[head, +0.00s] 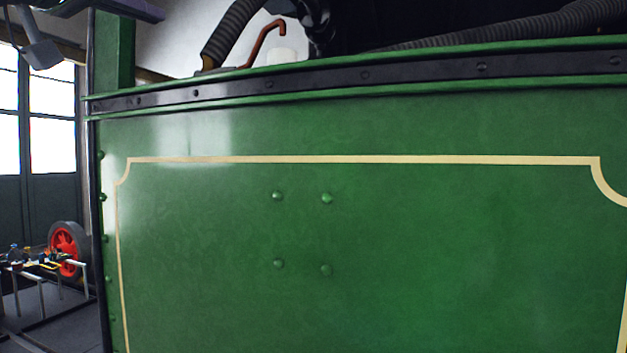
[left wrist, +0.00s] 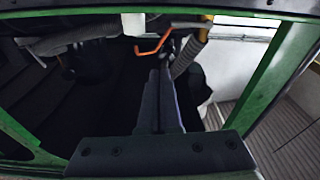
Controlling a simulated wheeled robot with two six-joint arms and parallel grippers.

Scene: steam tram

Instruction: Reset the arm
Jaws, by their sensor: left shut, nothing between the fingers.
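My left gripper (left wrist: 161,78) shows in the left wrist view, its dark grey fingers shut together and empty. It reaches into a dark space framed by green edges. An orange-brown bent handle (left wrist: 152,46) is just beyond the fingertips; I cannot tell if they touch. The handle (head: 264,42) also shows in the head view, above the top edge of the tram's green side panel (head: 400,240). In the head view dark parts right of the handle are hard to tell apart from my left arm. My right gripper is in neither view.
The green panel fills most of the head view. A red wheel (head: 66,243) and a stand with small parts are at the far left, near bright windows (head: 50,120).

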